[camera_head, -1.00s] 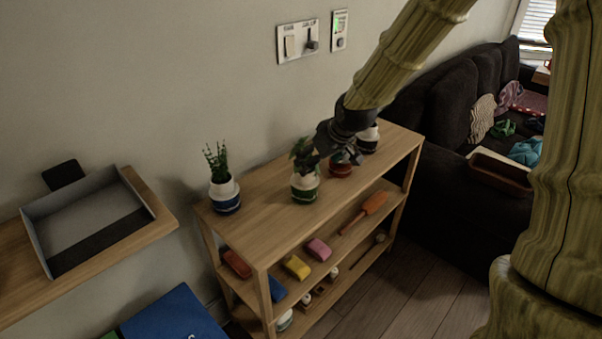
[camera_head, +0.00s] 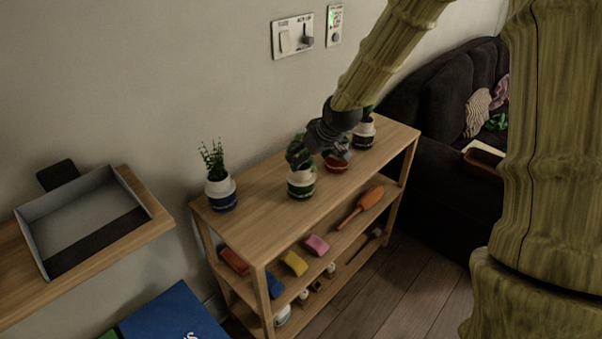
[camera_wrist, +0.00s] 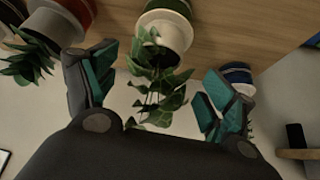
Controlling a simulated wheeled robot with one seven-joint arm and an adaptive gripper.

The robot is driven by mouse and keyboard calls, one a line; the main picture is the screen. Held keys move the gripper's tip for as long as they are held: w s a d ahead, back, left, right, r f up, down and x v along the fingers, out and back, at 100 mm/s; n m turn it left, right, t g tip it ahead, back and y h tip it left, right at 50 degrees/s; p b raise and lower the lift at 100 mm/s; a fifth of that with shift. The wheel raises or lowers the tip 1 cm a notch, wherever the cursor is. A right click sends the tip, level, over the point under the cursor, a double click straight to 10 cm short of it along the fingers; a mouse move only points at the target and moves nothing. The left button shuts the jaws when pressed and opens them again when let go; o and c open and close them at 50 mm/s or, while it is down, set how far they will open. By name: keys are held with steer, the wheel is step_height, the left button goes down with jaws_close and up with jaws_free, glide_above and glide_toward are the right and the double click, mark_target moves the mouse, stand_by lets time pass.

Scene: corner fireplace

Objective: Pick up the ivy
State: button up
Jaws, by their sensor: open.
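A leafy green plant, which looks like the ivy (camera_wrist: 160,92), grows from a white pot with a green band (camera_head: 301,187) on the shelf top. The pot also shows at the top of the wrist view (camera_wrist: 166,30). My gripper (camera_head: 298,157) is at the plant, just above the pot, and partly hides the leaves in the head view. In the wrist view my open gripper (camera_wrist: 157,92) has one finger on each side of the foliage. The fingers look apart from the leaves and the pot.
A blue-banded pot (camera_head: 222,195) with an upright plant stands to the left. A red pot (camera_head: 336,163) and a dark-banded pot (camera_head: 363,138) stand close on the right. The wall is behind. Sponges and a brush lie on the lower shelf.

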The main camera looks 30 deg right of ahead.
mark_target(304, 166)
steer(key=shift+d+p+x, duration=0.2)
steer(key=shift+p+x, duration=0.3)
steer(key=shift+x, duration=2)
steer(key=shift+a, duration=0.1)
steer(key=c, duration=1.2)
steer(key=shift+r, duration=0.15)
